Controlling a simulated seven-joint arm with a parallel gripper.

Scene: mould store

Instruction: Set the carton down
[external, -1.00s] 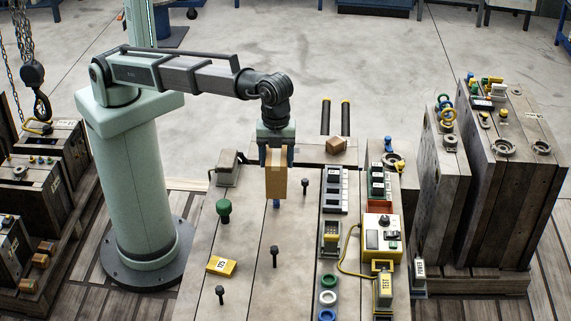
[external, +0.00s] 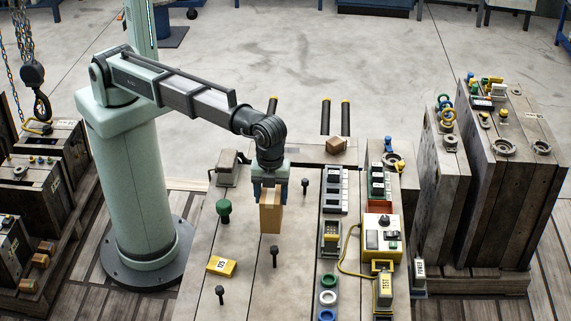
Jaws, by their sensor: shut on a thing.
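The carton (external: 270,215) is a tan-brown upright box. My gripper (external: 270,188) points down and is shut on the carton's upper part. The carton is over the middle of the wooden bench top (external: 245,265), behind a dark bolt. From this angle I cannot tell whether its lower end touches the bench or hangs just above it. The carton's far side is hidden.
A dark bolt (external: 273,256) stands in front of the carton, another (external: 305,186) to its right. A green knob (external: 223,210) and a yellow block (external: 221,266) are on the left. Rings, a keypad and a yellow-white control box (external: 382,233) line the right.

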